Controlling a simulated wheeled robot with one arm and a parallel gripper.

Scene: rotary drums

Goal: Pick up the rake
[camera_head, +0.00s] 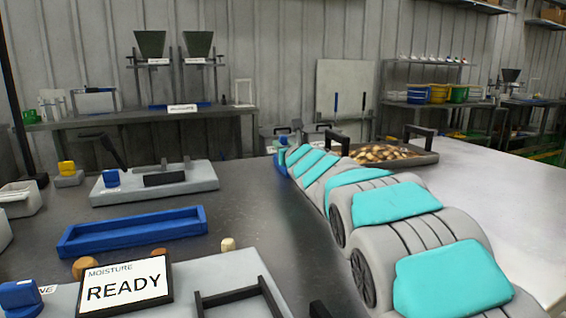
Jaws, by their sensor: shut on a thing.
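My grey arm with teal pads runs from the lower right to the middle of the view. My gripper (281,159) is at its far end, small and mostly hidden behind my own arm links, over the dark bench (245,205). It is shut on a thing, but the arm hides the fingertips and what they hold. I cannot make out the rake clearly anywhere in this view.
A tray of brown pieces (420,160) with black handles stands right of my gripper. A long blue tray (132,233) lies on the left. A moisture display (125,285) reading READY stands in front. A grey fixture (155,183) stands behind the blue tray.

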